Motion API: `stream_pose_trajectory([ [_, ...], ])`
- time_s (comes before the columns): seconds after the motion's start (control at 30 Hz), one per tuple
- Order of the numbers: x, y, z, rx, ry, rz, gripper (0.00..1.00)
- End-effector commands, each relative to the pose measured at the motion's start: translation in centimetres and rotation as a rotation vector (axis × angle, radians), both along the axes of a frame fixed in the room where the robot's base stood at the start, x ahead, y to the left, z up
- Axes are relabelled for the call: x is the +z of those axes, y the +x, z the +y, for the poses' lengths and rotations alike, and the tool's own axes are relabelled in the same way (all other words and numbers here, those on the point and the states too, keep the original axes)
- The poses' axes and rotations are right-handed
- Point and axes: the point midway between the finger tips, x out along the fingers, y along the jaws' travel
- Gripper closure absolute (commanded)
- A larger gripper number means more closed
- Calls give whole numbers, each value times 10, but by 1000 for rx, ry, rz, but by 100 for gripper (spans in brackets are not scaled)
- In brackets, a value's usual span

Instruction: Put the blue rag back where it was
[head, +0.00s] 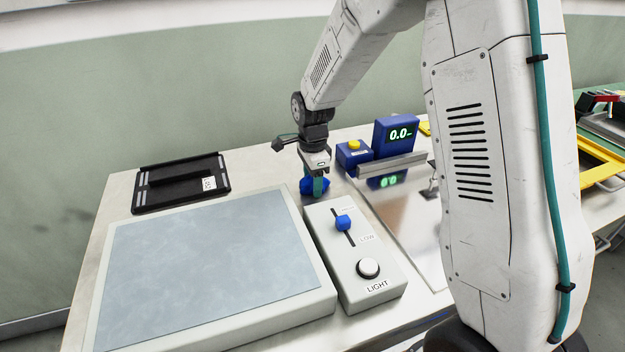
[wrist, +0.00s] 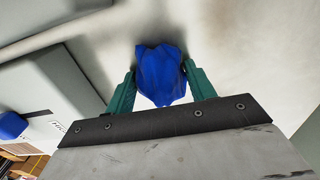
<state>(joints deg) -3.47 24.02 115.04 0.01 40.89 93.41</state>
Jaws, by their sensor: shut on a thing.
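The blue rag (wrist: 160,75) is a crumpled bright blue bundle between the two green fingers of my gripper (wrist: 160,88) in the wrist view. The fingers press on it from both sides. In the head view my gripper (head: 318,186) points down behind the light control box, and the rag (head: 307,186) shows around the fingertips. The rag is at or just above the table top; I cannot tell whether it touches.
The light control box (head: 390,285) with a blue slider knob stands just in front of my gripper. A grey-topped panel (head: 330,290) lies at left, a black tray (head: 140,200) behind it. A blue display unit (head: 382,135) and a yellow-button box (head: 345,163) stand right of my gripper.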

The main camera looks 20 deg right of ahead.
Motion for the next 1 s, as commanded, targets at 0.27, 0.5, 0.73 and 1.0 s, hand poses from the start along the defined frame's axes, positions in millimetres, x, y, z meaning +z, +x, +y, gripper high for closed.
stream_pose_trajectory([
  [0.27, -2, 0, 0, 0, 0, 0, 40],
  [0.5, -2, 0, 0, 0, 0, 0, 24],
  [0.73, 7, 0, 0, 0, 0, -2, 24],
  [1.0, 62, 1, 0, 0, 0, -5, 24],
])
